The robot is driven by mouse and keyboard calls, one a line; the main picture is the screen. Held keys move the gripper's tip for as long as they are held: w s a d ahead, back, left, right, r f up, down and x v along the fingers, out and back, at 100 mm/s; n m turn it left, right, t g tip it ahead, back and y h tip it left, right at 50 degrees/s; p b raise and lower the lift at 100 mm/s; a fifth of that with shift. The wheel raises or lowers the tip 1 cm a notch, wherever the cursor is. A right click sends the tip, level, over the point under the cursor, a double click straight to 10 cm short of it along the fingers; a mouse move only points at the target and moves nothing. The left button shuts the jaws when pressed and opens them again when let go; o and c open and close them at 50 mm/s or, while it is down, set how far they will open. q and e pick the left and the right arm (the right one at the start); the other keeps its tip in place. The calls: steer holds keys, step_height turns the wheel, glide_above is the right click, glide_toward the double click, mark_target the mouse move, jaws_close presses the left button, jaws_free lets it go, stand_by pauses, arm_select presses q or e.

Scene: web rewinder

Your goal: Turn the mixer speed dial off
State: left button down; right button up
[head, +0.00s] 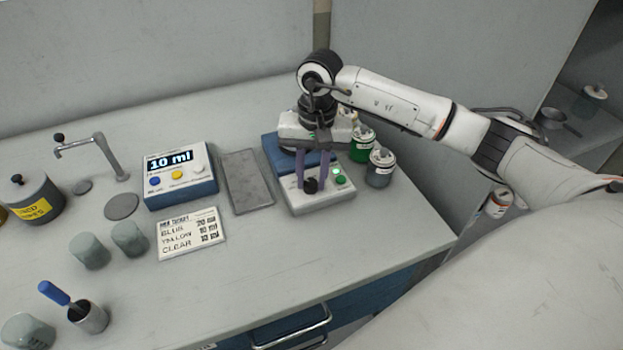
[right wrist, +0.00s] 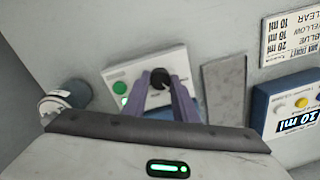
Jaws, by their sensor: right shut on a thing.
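The mixer (head: 325,194) is a white-topped box with a blue rear part, standing at the right of the worktop. Its black speed dial (head: 311,186) is on the front panel, left of a green button (head: 340,181). My right gripper (head: 314,182) reaches down from above with its purple fingers at the dial. In the right wrist view the fingers (right wrist: 160,84) are closed on the black dial (right wrist: 159,78), with the green button (right wrist: 119,88) beside it. The dial's pointer mark is too small to read. My left gripper is out of view.
Left of the mixer are a grey mat (head: 246,181), a dispenser reading 10 ml (head: 180,178) and a ticket card (head: 190,233). Green (head: 362,146) and grey (head: 380,168) jars stand close right of the mixer.

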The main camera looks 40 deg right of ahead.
steer(key=n+b, duration=0.2)
steer(key=n, duration=0.1)
steer(key=shift+f+b, duration=0.15)
steer(key=shift+b, duration=0.25)
steer(key=n+b, duration=0.1)
steer(key=n, duration=0.2)
steer(key=shift+b, duration=0.35)
steer(key=shift+n, duration=0.5)
steer(key=shift+b, duration=0.3)
steer(key=shift+r+n, duration=0.2)
steer(key=shift+n, duration=0.1)
steer(key=o, duration=0.9)
steer(key=shift+c, duration=0.2)
steer(key=shift+o, duration=0.9)
